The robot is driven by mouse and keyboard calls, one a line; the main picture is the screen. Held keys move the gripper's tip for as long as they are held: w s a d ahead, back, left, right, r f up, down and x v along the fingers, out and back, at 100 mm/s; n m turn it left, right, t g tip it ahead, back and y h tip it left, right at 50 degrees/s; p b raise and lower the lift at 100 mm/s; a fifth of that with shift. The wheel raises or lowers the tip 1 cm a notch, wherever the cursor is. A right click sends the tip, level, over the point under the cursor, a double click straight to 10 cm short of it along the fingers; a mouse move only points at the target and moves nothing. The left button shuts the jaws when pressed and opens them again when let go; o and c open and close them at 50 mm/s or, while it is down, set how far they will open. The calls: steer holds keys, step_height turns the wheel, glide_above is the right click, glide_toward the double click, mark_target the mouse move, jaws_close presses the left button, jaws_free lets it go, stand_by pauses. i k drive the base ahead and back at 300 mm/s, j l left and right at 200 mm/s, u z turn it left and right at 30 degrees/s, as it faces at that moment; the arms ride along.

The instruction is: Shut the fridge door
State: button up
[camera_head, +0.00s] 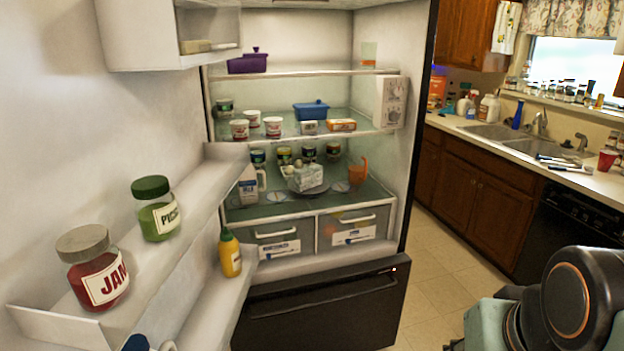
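The fridge (425,130) stands open in the middle of the view, with lit glass shelves and two drawers inside. Its door (75,110) is swung wide open and fills the left side, its inner face toward me. Door shelves hold a red jam jar (98,268), a green pickle jar (155,208) and a yellow mustard bottle (230,253). The door's outer face and handle are hidden. A dark lower drawer front (325,308) is below the fridge compartment. Part of my arm shows at the lower right; my gripper is not in view.
A sink counter (460,122) with several bottles, a sink (495,132) and a red cup (607,160) is at the right. Wooden cabinets (480,183) and a black dishwasher (570,235) are below. Tiled floor (435,270) between fridge and cabinets is clear.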

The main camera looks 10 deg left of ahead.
mark_target(99, 98)
steer(key=k+j, duration=1)
steer(key=j, duration=0.2)
steer(key=k+j, duration=0.15)
steer(key=j, duration=0.2)
steer(key=k+j, duration=0.15)
steer(key=j, duration=0.25)
steer(key=k+j, duration=0.15)
steer(key=j, duration=0.2)
steer(key=k+j, duration=0.1)
steer(key=j, duration=0.55)
steer(key=k+j+z, duration=0.1)
steer(key=i+j+z, duration=0.15)
steer(key=j+z, duration=0.3)
steer(key=i+j+z, duration=0.15)
steer(key=j, duration=0.15)
steer(key=j+z, duration=0.1)
steer(key=j, duration=0.2)
steer(key=i, duration=0.05)
